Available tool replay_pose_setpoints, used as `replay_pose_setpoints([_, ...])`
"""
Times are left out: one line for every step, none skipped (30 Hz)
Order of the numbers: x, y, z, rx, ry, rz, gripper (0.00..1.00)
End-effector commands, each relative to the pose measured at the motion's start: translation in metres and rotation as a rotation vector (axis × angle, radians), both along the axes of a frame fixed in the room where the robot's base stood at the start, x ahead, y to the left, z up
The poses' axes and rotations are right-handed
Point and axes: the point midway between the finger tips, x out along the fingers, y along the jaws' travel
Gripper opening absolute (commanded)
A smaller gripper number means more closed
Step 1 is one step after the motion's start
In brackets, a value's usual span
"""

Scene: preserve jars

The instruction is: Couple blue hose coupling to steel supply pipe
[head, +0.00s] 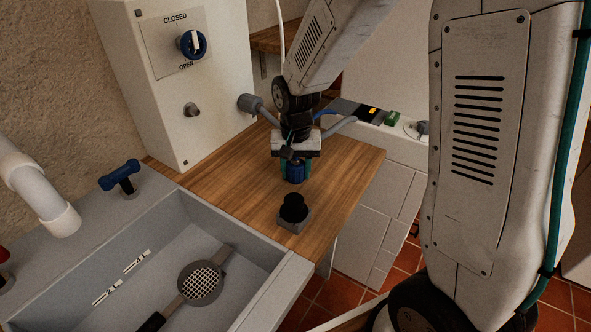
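A blue cylindrical piece (295,173), which looks like the hose coupling, sits between the fingers of my gripper (296,166), over the wooden counter. The fingers flank it closely on both sides and appear shut on it. Its lower end shows; its upper part is hidden by the gripper. A short steel pipe stub (192,110), likely the supply pipe, sticks out of the front of the white cabinet, below the valve knob. My gripper is to the right of this stub and lower in the picture, apart from it.
The white cabinet (160,120) carries a blue knob (191,43) marked CLOSED and OPEN. A grey cylinder (250,103) projects at its right. A black knob on a grey block (294,212) stands on the wooden counter (225,180). A sink (262,238) holding a strainer (200,283) is front left.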

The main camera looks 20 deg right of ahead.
Motion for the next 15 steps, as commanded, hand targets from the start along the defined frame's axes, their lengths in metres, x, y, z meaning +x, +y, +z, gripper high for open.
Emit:
replay_pose_setpoints([0.0001, 0.0000, 0.0001, 0.000, 0.000, 0.000, 0.22])
replay_pose_setpoints([0.0001, 0.0000, 0.0002, 0.000, 0.000, 0.000, 0.18])
replay_pose_setpoints([0.0001, 0.0000, 0.0002, 0.000, 0.000, 0.000, 0.18])
replay_pose_setpoints([0.0001, 0.0000, 0.0002, 0.000, 0.000, 0.000, 0.18])
replay_pose_setpoints([0.0001, 0.0000, 0.0003, 0.000, 0.000, 0.000, 0.18])
replay_pose_setpoints([0.0001, 0.0000, 0.0003, 0.000, 0.000, 0.000, 0.18])
replay_pose_setpoints([0.0002, 0.0000, 0.0003, 0.000, 0.000, 0.000, 0.18])
replay_pose_setpoints([0.0002, 0.0000, 0.0003, 0.000, 0.000, 0.000, 0.18])
replay_pose_setpoints([0.0002, 0.0000, 0.0004, 0.000, 0.000, 0.000, 0.18])
replay_pose_setpoints([0.0002, 0.0000, 0.0005, 0.000, 0.000, 0.000, 0.18])
replay_pose_setpoints([0.0002, 0.0000, 0.0009, 0.000, -0.001, 0.000, 0.18])
replay_pose_setpoints([0.0003, 0.0000, 0.0016, 0.000, -0.001, 0.000, 0.18])
replay_pose_setpoints([0.0004, -0.0001, 0.0025, 0.001, -0.001, 0.000, 0.18])
replay_pose_setpoints([0.0005, -0.0001, 0.0036, 0.001, -0.001, 0.000, 0.18])
replay_pose_setpoints([0.0006, -0.0001, 0.0056, 0.000, -0.002, 0.000, 0.18])
